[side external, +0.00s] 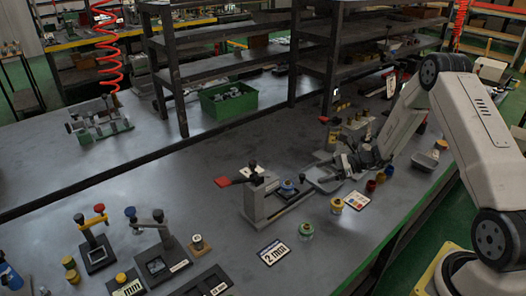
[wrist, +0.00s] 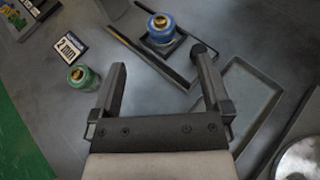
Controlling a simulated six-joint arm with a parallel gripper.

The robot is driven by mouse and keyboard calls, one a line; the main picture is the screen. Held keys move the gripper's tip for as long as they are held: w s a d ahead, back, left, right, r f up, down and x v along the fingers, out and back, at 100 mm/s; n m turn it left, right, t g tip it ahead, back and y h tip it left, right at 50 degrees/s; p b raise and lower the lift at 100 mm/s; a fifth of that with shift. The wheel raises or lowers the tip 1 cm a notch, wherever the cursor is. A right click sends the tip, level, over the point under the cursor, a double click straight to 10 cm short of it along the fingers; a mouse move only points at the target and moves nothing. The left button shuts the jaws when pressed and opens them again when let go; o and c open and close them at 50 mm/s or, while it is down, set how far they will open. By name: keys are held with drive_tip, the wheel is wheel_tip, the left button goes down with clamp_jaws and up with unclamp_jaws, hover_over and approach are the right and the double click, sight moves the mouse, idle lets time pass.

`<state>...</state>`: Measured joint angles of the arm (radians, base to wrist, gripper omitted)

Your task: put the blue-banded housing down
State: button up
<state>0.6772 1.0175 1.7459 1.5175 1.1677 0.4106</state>
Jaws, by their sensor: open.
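The blue-banded housing (wrist: 162,32) stands upright in a small dark square holder (wrist: 180,50) ahead of my gripper in the wrist view. In the side view, the blue-banded housing (side external: 288,188) stands at the grey clamp fixture with the red handle (side external: 262,198). My gripper (wrist: 161,62) is open, with nothing between its fingers. The housing lies beyond the fingertips, apart from them, nearer the right finger. In the side view, my gripper (side external: 318,181) is low over the table, just right of the housing. The exact fingertip gap is hard to see there.
A green-banded housing (wrist: 82,77) stands left of my gripper, beside a "2 mm" card (wrist: 71,45). An empty shallow tray (wrist: 245,92) lies at the right finger. A yellow-banded housing (side external: 337,204) and several small caps stand nearby. The front table centre is mostly clear.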

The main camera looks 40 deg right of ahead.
drive_tip(key=shift+a, duration=0.1)
idle(0.5)
drive_tip(key=s+a+r+n+g+h, duration=0.3)
drive_tip(key=s+a+n, duration=0.5)
drive_tip(key=n, duration=0.5)
drive_tip(key=s+a+r+n+g+h, duration=0.4)
drive_tip(key=s+n, duration=0.5)
drive_tip(key=n, duration=0.5)
drive_tip(key=a+r+h, duration=0.2)
drive_tip(key=a+r, duration=0.1)
drive_tip(key=shift+s+a+r+h, duration=0.25)
drive_tip(key=shift+a+r+h, duration=0.05)
drive_tip(key=shift+a+r, duration=0.1)
